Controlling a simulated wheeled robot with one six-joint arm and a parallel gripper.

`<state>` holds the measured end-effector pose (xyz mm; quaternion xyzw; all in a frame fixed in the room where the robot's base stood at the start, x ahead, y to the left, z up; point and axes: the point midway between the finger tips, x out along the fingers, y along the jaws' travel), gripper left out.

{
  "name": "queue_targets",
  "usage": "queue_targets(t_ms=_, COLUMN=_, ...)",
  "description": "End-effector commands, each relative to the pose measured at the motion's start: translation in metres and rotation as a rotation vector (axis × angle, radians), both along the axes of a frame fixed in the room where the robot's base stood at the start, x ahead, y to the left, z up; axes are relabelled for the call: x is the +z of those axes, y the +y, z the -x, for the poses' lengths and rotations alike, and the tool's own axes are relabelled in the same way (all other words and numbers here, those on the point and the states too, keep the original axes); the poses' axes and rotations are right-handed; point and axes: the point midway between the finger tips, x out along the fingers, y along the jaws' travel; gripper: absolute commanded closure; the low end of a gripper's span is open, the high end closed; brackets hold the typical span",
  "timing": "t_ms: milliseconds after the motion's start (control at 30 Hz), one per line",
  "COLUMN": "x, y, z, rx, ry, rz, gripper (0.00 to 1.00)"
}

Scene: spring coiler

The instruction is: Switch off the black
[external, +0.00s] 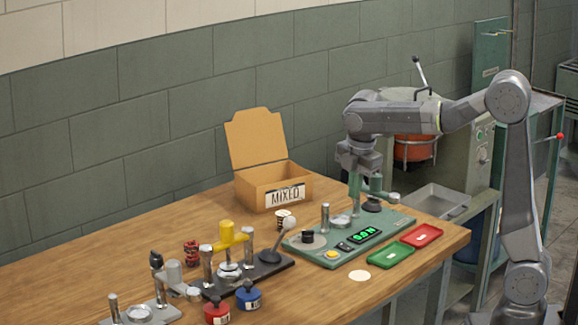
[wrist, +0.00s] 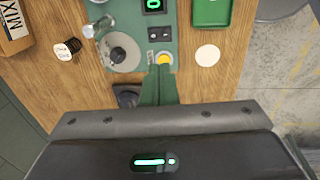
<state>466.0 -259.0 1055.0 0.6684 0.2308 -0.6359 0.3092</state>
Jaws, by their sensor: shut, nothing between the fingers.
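In the wrist view the black switch block (wrist: 159,33) lies between the display (wrist: 152,5) and the yellow button (wrist: 165,58). A black knob (wrist: 118,54) sits on a grey disc beside them. My gripper (external: 354,209) is shut and empty, pointing down above the plate. In the wrist view its green fingertips (wrist: 160,70) appear just below the yellow button. The switch's on or off position is too small to tell.
A metal post (external: 325,217) stands on the plate. Green (external: 391,255) and red (external: 421,236) trays and a white disc (external: 359,275) lie in front. A lever press (external: 270,257) stands left.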

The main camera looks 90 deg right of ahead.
Motion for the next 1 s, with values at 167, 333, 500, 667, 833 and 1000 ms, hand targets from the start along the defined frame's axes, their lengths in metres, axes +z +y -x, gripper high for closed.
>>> queue_targets(t_ms=167, x=-0.002, y=-0.003, z=-0.012, rx=0.001, ry=-0.001, rz=0.001, gripper=1.0)
queue_targets(t_ms=333, x=0.001, y=-0.003, z=-0.013, rx=0.0, ry=-0.001, rz=0.001, gripper=1.0)
queue_targets(t_ms=500, x=0.0, y=-0.003, z=-0.013, rx=0.0, ry=-0.001, rz=0.001, gripper=1.0)
queue_targets(t_ms=667, x=-0.015, y=-0.004, z=-0.014, rx=0.0, ry=0.001, rz=0.0, gripper=1.0)
queue_targets(t_ms=833, x=-0.05, y=-0.007, z=-0.016, rx=0.0, ry=0.004, rz=-0.001, gripper=1.0)
queue_targets(t_ms=1000, x=-0.086, y=-0.01, z=-0.02, rx=0.0, ry=0.002, rz=-0.001, gripper=1.0)
